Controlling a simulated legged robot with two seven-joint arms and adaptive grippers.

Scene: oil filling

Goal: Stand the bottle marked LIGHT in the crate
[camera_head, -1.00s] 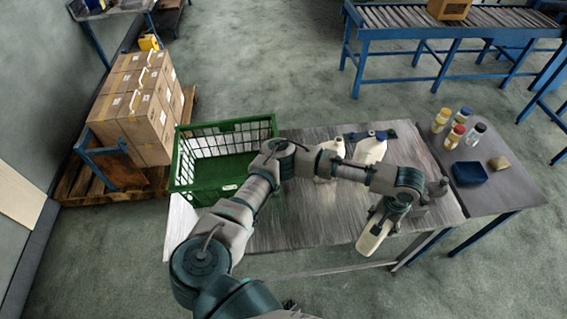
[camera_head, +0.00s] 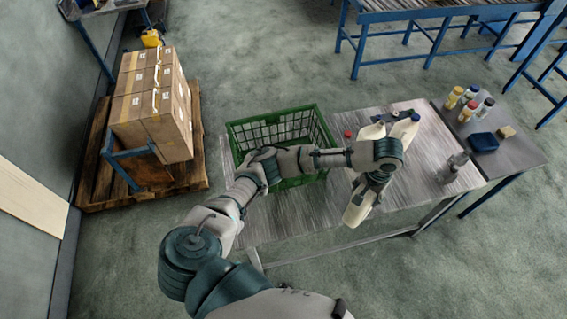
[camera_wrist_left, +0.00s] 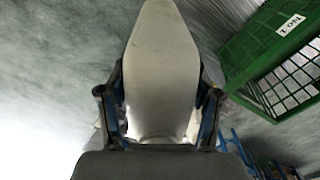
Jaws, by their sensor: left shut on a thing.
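My left gripper (camera_head: 371,183) is shut on a cream-white bottle (camera_head: 355,211), which hangs tilted over the front edge of the table. The held bottle (camera_wrist_left: 162,70) fills the middle of the left wrist view between the two fingers; no marking on it can be read. The green crate (camera_head: 322,125) stands on the table to the left of the gripper, partly behind my left arm. It also shows at the right of the left wrist view (camera_wrist_left: 270,58), with a white label on its wall. My right gripper does not show.
White bottles, one with a blue cap (camera_head: 408,125), stand behind my gripper on the table (camera_head: 290,215). A red-capped item (camera_head: 347,134) is beside the crate. Clear bottles (camera_head: 453,167) stand to the right. A side table holds small jars (camera_head: 454,97) and a blue tray (camera_head: 483,142).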

